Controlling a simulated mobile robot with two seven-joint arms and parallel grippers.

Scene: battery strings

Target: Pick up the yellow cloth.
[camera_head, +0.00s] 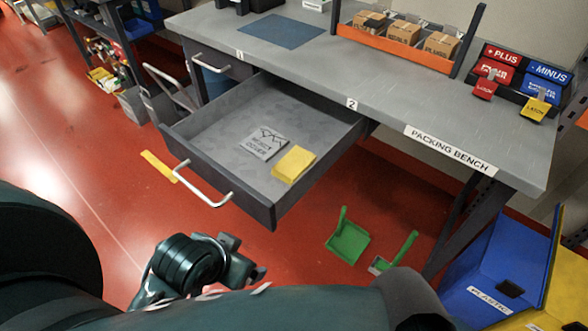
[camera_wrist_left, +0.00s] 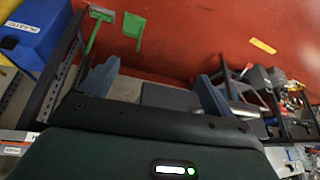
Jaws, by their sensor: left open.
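The yellow cloth (camera_head: 293,164) is a small folded square. It lies flat in the open grey drawer (camera_head: 214,125) of the packing bench, towards the drawer's front right corner. A grey printed dust cover packet (camera_head: 264,144) lies just left of it. My left gripper (camera_head: 246,256) is outside the drawer, in front of and below its front panel, apart from the cloth. In the left wrist view my left gripper (camera_wrist_left: 158,72) has its two fingers spread with nothing between them. The cloth does not show in that view. My right gripper is not in view.
The drawer front has a metal handle (camera_head: 203,186). The bench top (camera_head: 328,82) overhangs behind it, with an orange rack (camera_head: 397,46) of boxes. Below on the red floor are a green dustpan (camera_head: 348,240) and yellow tape (camera_head: 160,167). A blue bin (camera_head: 500,262) stands right.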

